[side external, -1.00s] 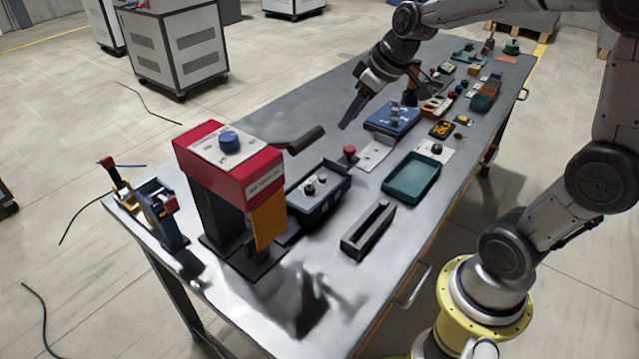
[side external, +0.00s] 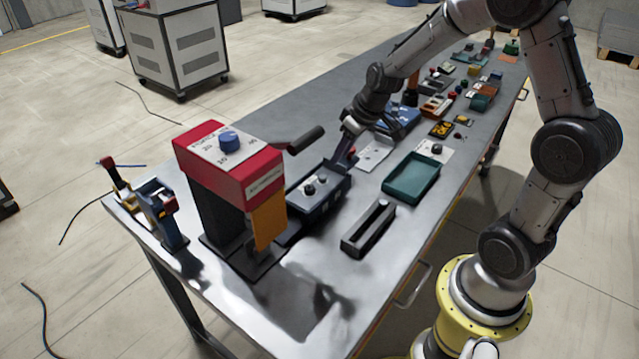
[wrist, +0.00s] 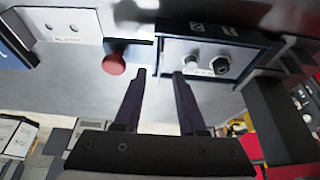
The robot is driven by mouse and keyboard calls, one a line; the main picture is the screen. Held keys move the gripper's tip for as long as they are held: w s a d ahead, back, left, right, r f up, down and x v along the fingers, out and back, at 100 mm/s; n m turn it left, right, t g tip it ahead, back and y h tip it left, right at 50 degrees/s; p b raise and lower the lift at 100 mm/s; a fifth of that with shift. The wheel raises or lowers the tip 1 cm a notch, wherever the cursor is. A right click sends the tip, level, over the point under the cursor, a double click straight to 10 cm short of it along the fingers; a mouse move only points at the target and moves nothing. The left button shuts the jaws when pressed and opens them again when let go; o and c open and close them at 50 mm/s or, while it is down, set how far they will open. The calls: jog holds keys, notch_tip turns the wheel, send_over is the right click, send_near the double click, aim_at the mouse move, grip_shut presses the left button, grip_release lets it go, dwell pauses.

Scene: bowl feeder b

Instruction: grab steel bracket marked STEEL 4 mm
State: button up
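I cannot make out a part readable as STEEL 4 mm. A light grey plate (side external: 374,156) lies on the table right of my gripper. In the wrist view, a plate (wrist: 62,24) with two holes and a small unreadable label shows at top left. Another pale plate with a dark knob (side external: 434,150) lies farther right. My gripper (side external: 346,163) is low beside the blue-grey control box (side external: 320,192), close to the red knob. In the wrist view, my gripper (wrist: 159,73) has its fingers apart with nothing between them.
The red button (wrist: 114,64) stands left of my fingers in the wrist view. The red press (side external: 228,160) and its dark lever (side external: 305,140) stand left of the gripper. A teal tray (side external: 411,178) and a dark slotted block (side external: 368,229) lie to the right. The back left of the table is clear.

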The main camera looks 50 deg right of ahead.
aim_at(316, 183)
jog(key=x, duration=0.4)
grip_shut()
jog(key=shift+r, duration=0.15)
dwell(1.2)
